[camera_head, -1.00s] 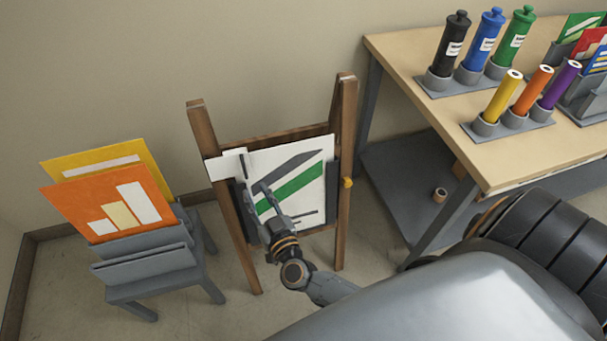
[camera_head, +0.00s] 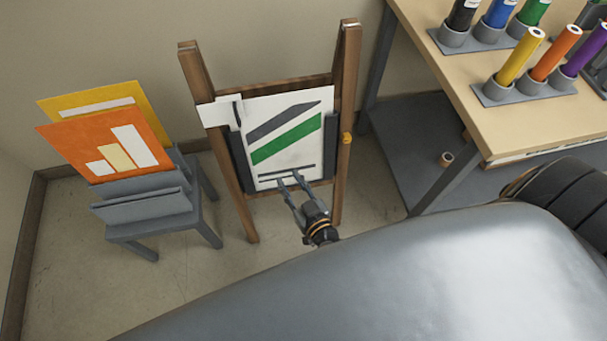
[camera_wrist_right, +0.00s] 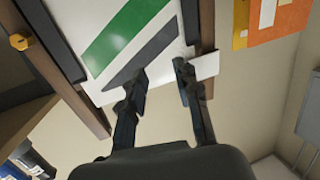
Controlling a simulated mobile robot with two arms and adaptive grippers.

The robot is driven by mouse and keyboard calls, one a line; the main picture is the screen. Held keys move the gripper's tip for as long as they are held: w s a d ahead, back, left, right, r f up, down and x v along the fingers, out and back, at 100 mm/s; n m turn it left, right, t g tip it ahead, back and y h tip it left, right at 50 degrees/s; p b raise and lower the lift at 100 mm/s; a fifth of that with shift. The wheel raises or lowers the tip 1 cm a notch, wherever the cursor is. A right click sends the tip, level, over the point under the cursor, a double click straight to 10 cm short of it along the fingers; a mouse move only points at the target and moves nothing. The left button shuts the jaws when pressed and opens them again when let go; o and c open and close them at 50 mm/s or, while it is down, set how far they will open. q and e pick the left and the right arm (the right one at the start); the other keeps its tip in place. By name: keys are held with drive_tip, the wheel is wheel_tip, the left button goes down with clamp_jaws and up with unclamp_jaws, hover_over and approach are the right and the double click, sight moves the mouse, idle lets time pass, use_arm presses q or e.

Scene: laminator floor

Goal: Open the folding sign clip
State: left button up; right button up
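The sign (camera_head: 285,140), a white sheet with a grey and a green stripe, stands on a brown wooden easel (camera_head: 194,90). Dark grey side pieces flank it. A white plate (camera_head: 213,113) juts out at its upper left, with a small dark upright piece (camera_head: 236,112) beside it. I cannot tell for sure which part is the folding clip. My right gripper (camera_head: 290,178) is open and empty, its fingers in front of the sign's lower edge in the head view. In the right wrist view the spread fingers (camera_wrist_right: 160,76) overlap the sign and the white plate (camera_wrist_right: 207,66). My left gripper is out of view.
A grey rack (camera_head: 150,205) with orange and yellow signs stands left of the easel. A wooden table (camera_head: 450,75) with coloured tubes is at right, above a grey lower shelf (camera_head: 400,145). A yellow knob (camera_head: 347,138) sits on the easel's right leg.

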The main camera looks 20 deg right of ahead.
drive_tip(key=shift+s+d+f, duration=0.1)
drive_tip(key=shift+d+f, duration=0.15)
drive_tip(key=shift+f, duration=0.05)
idle(0.4)
